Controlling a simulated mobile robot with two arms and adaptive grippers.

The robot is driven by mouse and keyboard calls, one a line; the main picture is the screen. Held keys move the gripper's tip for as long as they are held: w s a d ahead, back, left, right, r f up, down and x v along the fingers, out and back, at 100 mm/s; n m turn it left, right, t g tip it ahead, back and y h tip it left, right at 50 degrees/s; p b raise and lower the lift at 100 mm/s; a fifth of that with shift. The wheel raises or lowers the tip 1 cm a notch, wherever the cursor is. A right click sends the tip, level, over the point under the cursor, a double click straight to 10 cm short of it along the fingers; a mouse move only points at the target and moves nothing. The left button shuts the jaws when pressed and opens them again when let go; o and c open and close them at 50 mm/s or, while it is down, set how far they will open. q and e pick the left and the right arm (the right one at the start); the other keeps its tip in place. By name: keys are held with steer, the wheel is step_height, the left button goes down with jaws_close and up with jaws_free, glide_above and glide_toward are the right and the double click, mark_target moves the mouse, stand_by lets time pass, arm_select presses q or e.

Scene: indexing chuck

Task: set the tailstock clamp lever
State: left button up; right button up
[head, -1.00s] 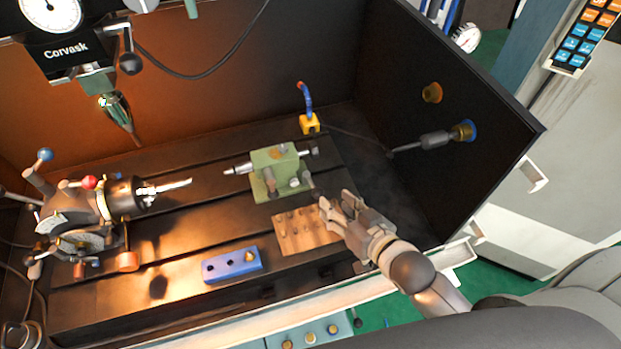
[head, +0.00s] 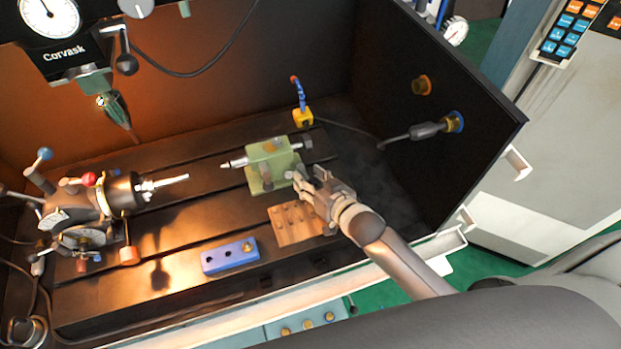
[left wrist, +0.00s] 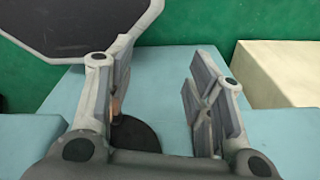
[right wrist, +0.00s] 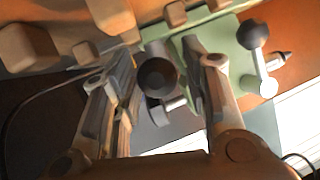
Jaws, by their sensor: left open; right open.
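The green tailstock (head: 268,150) stands on the dark slotted table, with its spindle pointing left. My right gripper (head: 303,184) is at its near right side, partly hiding it. In the right wrist view the open right gripper (right wrist: 150,85) has a lever with a dark round knob (right wrist: 157,77) between its fingers, not gripped. Contact cannot be told. A second grey lever with a ball end (right wrist: 252,36) shows on the green body (right wrist: 228,65), right of the fingers. My left gripper (left wrist: 160,110) is open and empty above a light blue surface, outside the head view.
A wooden block with pegs (head: 290,226) lies just below my right gripper. A blue block (head: 230,257) lies to its left. The indexing chuck (head: 122,194) is at the left. A blue hose on a yellow base (head: 302,117) stands behind the tailstock. The dark enclosure wall (head: 440,80) bounds the right.

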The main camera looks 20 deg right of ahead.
jaws_close()
